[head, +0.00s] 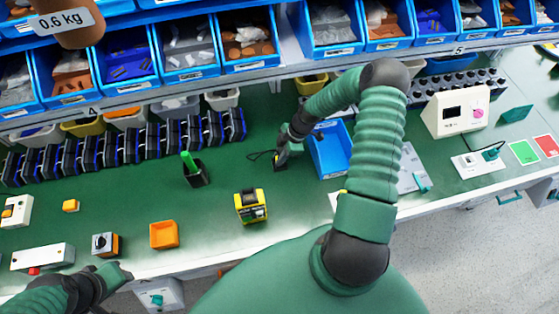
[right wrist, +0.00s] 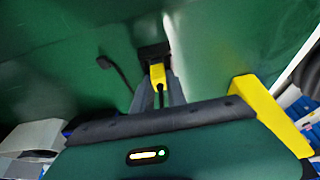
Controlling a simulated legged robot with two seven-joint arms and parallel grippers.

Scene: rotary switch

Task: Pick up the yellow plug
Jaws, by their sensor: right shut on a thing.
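The yellow plug (right wrist: 157,76) shows in the right wrist view between the fingers of my right gripper (right wrist: 158,92). The gripper is shut on it. A black block (right wrist: 154,53) lies just beyond the plug; I cannot tell if they are joined. In the head view my right gripper (head: 281,158) is low over the green bench, left of a blue bin, and its fingers hide the plug. A thin black cable (head: 260,155) curves out to the left there. My left gripper (head: 115,275) is at the bench's front edge, lower left; its jaws are unclear.
A blue bin (head: 330,150) stands close to the right of my right gripper. A yellow and black device (head: 250,206), an orange tray (head: 164,235) and a rotary switch (head: 104,244) are on the bench. A row of black and blue units (head: 125,145) stands behind.

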